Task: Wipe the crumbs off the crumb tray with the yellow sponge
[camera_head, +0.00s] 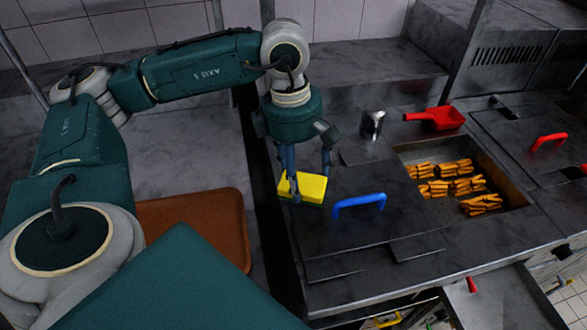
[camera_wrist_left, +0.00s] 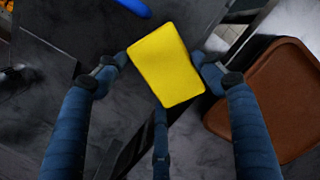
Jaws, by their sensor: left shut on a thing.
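The yellow sponge (camera_head: 304,187) is held in my left gripper (camera_head: 306,178), above the gap left of the blue-handled lid. In the left wrist view the sponge (camera_wrist_left: 166,64) sits between the fingers of my left gripper (camera_wrist_left: 163,72), tilted a little. A brown tray (camera_head: 205,222), which looks like the crumb tray, lies on the counter at the left, partly hidden behind my arm. It shows at the right of the left wrist view (camera_wrist_left: 268,100), apart from the sponge. I cannot make out crumbs on it. My right gripper is not in view.
A lid with a blue handle (camera_head: 358,202) is just right of the sponge. A metal cup (camera_head: 372,124) and a red scoop (camera_head: 437,118) stand behind it. A well with several bundles of orange food (camera_head: 455,180) is further right, beside a red-handled lid (camera_head: 548,141). The counter behind the tray is clear.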

